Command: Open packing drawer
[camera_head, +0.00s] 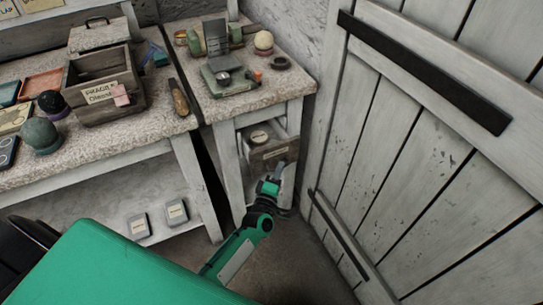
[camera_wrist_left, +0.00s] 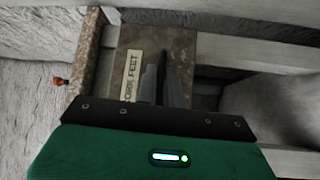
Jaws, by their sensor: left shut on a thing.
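The drawer (camera_head: 268,156) sits under the small stone-topped table and stands partly out, its inside showing from above. A pale round thing (camera_head: 259,137) lies in it. My right gripper is in neither view.
The small table (camera_head: 240,103) holds a scale-like device (camera_head: 228,76) and a pale sphere (camera_head: 263,40). A plank door (camera_head: 400,130) stands close on the right. The long bench (camera_head: 160,120) with a wooden crate (camera_head: 103,85) is at left. Floor shows between table and door.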

